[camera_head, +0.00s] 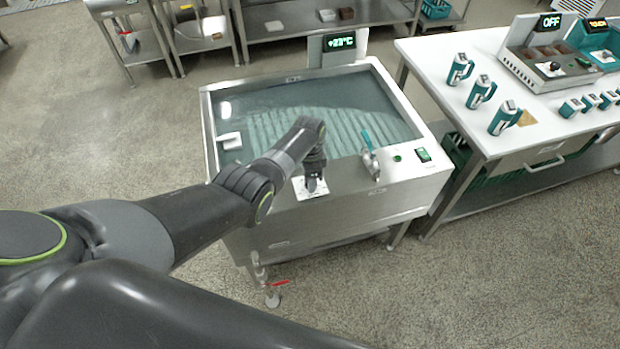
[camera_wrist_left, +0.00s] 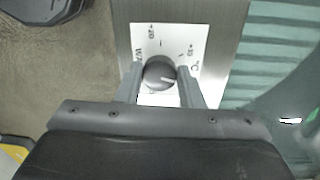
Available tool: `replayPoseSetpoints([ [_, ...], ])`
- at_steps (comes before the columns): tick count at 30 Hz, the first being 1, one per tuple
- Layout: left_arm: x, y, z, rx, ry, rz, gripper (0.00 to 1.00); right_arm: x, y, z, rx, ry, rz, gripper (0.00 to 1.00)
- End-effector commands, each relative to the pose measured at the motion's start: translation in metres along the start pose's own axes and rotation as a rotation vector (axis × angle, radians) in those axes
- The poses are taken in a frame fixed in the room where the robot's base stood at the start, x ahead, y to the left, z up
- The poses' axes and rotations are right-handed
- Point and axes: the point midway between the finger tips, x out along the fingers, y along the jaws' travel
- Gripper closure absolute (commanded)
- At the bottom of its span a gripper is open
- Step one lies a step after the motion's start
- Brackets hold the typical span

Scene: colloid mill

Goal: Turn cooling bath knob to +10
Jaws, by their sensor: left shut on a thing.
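The cooling bath (camera_head: 345,200) is a steel tank of blue-green water. Its display (camera_head: 340,42) reads about +23°C. The knob (camera_wrist_left: 158,73) is round and dark grey, on a white dial plate (camera_wrist_left: 185,40) with temperature marks; the plate also shows on the bath's front panel in the head view (camera_head: 300,190). My left gripper (camera_wrist_left: 160,88) is shut on the knob, one finger on each side. The knob's light pointer line points to the right in the wrist view. In the head view my left gripper (camera_head: 314,182) comes down over the dial and hides the knob.
A green switch (camera_head: 423,155) and a metal fitting with a teal handle (camera_head: 370,150) sit on the panel's right. A white table (camera_head: 520,140) with several teal mugs stands to the right. A drain valve with a red handle (camera_head: 278,283) hangs below. The floor in front is clear.

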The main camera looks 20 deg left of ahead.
Motion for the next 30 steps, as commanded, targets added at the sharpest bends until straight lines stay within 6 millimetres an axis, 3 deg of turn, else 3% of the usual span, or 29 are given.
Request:
replayPoseSetpoints([
  [13, -0.001, -0.0008, -0.0017, 0.248, -0.011, -0.002, 0.89, -0.0002, -0.0001, -0.0002, 0.0, 0.0, 0.0, 1.0],
  [30, -0.0011, -0.0008, -0.0019, 0.29, -0.013, -0.002, 0.89, -0.0003, 0.0, -0.0003, 0.0, 0.0, 0.0, 1.0],
])
